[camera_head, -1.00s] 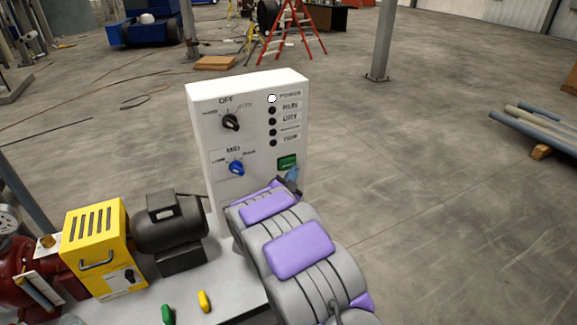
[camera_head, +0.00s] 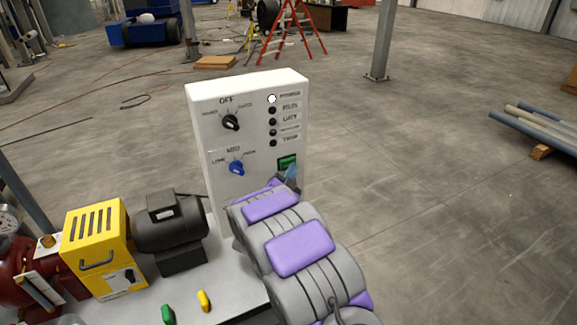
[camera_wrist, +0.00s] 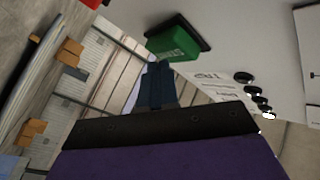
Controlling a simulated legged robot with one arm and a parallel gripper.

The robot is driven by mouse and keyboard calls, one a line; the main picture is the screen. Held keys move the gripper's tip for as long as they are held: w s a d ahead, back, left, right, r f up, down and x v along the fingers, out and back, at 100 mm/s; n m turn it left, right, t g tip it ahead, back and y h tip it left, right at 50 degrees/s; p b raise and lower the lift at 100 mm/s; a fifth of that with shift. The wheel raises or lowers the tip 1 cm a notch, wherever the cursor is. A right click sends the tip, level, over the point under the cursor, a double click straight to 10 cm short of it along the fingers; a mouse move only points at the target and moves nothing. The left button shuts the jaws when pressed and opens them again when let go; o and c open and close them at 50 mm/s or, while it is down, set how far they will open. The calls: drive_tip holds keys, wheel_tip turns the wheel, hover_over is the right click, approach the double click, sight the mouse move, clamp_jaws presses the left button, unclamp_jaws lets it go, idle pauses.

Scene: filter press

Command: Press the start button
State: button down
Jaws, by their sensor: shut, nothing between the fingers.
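The green start button (camera_head: 287,162) is on the lower right of the white control panel (camera_head: 255,185). In the wrist view the green button (camera_wrist: 176,42) stands out from the panel face, with lettering on it. My gripper (camera_head: 292,175) is shut and empty, just below and in front of the button, and overlaps its lower edge in the head view. In the wrist view my gripper's blue fingertips (camera_wrist: 156,70) lie close to the button's near end. I cannot tell whether they touch it. My arm hides the lower right of the panel.
The panel also carries a black knob (camera_head: 231,122), a blue knob (camera_head: 236,168) and a column of indicator lamps (camera_head: 272,121), the top one lit white. A motor (camera_head: 170,228) and a yellow box (camera_head: 97,245) stand on the bench at left.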

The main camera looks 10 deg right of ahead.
drive_tip(key=shift+w+a, duration=0.2)
drive_tip(key=shift+w, duration=0.3)
idle(0.8)
drive_tip(key=shift+s+d+b, duration=0.3)
drive_tip(key=shift+s, duration=0.65)
drive_tip(key=s, duration=0.1)
drive_tip(key=s+d+b, duration=0.1)
drive_tip(key=s, duration=0.1)
drive_tip(key=s+b, duration=0.1)
drive_tip(key=shift+s+d, duration=0.3)
drive_tip(key=shift+s, duration=0.05)
idle(0.6)
